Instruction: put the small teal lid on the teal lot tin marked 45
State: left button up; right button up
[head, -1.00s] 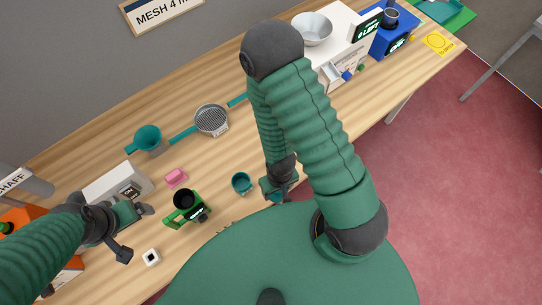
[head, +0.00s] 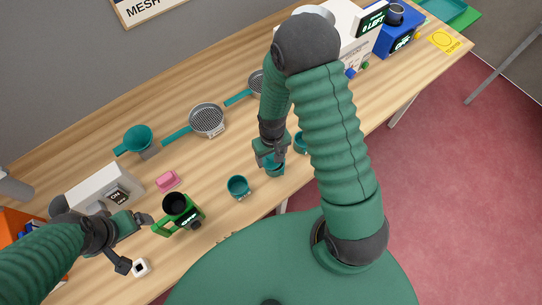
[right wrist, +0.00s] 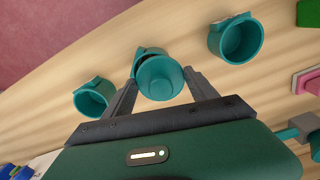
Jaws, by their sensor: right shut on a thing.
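My right gripper (head: 272,152) is shut on the small teal lid (right wrist: 161,79), a round piece between its fingers in the right wrist view. The lid is over the middle teal tin (head: 275,170); a dark gap shows at the tin's rim (right wrist: 148,53), so I cannot tell whether it is seated. One open teal tin (head: 238,187) stands to the left and another (head: 300,143) to the right, partly behind my arm. The number 45 is not readable on any tin. My left gripper (head: 134,241) is open and empty at the lower left.
A green device with a black cup (head: 180,212), a pink block (head: 167,181) and a white box (head: 103,187) stand to the left. A sieve (head: 207,121) and a teal funnel (head: 138,139) are behind. The table's front edge is close to the tins.

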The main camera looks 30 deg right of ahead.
jog(key=shift+o, duration=0.2)
jog(key=shift+s+f, duration=0.1)
jog(key=shift+f, duration=0.65)
grip_shut()
jog(key=shift+s, duration=0.15)
jog(key=o, duration=1.2)
grip_release()
jog(key=o, duration=0.4)
jog(key=shift+a, duration=0.15)
pick_arm(q)
jog(key=shift+s+a+r, duration=0.15)
jog(key=shift+r, duration=0.15)
